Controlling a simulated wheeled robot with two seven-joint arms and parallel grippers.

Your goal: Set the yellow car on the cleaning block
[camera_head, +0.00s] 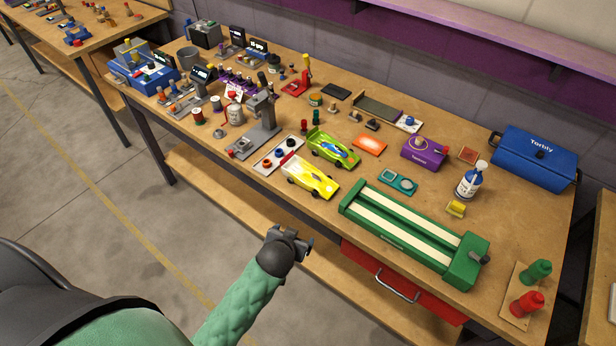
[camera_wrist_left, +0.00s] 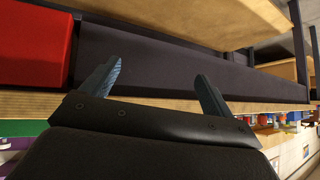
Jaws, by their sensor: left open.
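The yellow car (camera_head: 310,177) sits on the bench near its front edge, just in front of a green car (camera_head: 332,148). A long green block (camera_head: 412,233) with two cream strips and a dark knob lies to the right of the yellow car; it looks like the cleaning block, though no label shows. Its strips are bare. My left gripper (camera_head: 291,241) is in front of the bench edge, below and apart from the yellow car. In the left wrist view its two fingers (camera_wrist_left: 158,88) are spread with nothing between them. My right gripper is not in view.
A white tray (camera_head: 268,160) with several coloured knobs and a grey press (camera_head: 262,125) stand left of the cars. A teal device (camera_head: 398,182) and a spray bottle (camera_head: 470,182) stand behind the green block. A red drawer (camera_head: 375,285) hangs under the bench.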

